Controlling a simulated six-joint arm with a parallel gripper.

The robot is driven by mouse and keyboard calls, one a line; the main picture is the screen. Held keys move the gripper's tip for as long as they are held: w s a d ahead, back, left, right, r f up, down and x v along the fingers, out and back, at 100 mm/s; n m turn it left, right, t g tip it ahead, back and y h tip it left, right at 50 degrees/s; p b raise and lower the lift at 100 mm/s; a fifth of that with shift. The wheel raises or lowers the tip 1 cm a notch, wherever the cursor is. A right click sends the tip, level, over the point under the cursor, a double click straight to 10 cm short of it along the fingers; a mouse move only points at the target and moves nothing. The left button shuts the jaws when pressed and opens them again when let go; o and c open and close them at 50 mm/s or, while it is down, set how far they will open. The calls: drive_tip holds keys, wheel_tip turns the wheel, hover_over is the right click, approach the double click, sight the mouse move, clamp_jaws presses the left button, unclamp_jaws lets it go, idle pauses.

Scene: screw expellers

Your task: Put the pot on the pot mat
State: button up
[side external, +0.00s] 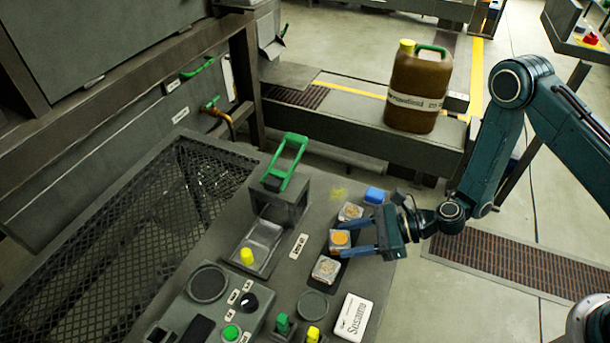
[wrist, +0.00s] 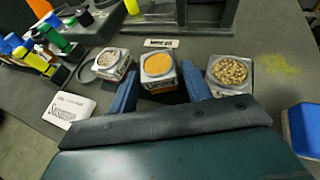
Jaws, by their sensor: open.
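Three small square pots stand in a row on a dark base. The middle pot (side external: 340,240) holds orange material and also shows in the wrist view (wrist: 158,70). Two round flat discs could be the pot mat: a dark one (side external: 208,283) on the panel and a grey-green one (side external: 313,305) on the bench. I cannot tell which. No pot sits on either.
A green-handled press (side external: 285,195) with a metal tray (side external: 262,245) is beyond. A brown jug (side external: 417,90) stands behind.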

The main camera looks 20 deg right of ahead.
drive_tip(key=v, duration=1)
drive_tip(key=shift+s+d+r, duration=0.15)
drive_tip(key=shift+s+d, duration=0.05)
drive_tip(key=shift+d, duration=0.15)
idle(0.3)
drive_tip(key=shift+r+n, duration=0.8)
drive_tip(key=shift+n, duration=0.1)
drive_tip(key=s+d+r+n+g+h, duration=0.1)
drive_tip(key=s+d+r+n+h, duration=0.15)
drive_tip(key=r+n, duration=0.5)
drive_tip(key=s+d+r+n+g+h, duration=0.2)
drive_tip(key=d+r+n+h, duration=0.15)
drive_tip(key=r+n, duration=0.4)
drive_tip(key=s+d+r+n+t+h, duration=0.3)
drive_tip(key=s+d+r+n+h, duration=0.2)
drive_tip(key=s+d+r, duration=0.5)
drive_tip(key=s+r+h, duration=0.1)
drive_tip(key=s+r, duration=0.2)
drive_tip(key=shift+r+n+t, duration=0.25)
drive_tip(key=shift+n+t, duration=0.05)
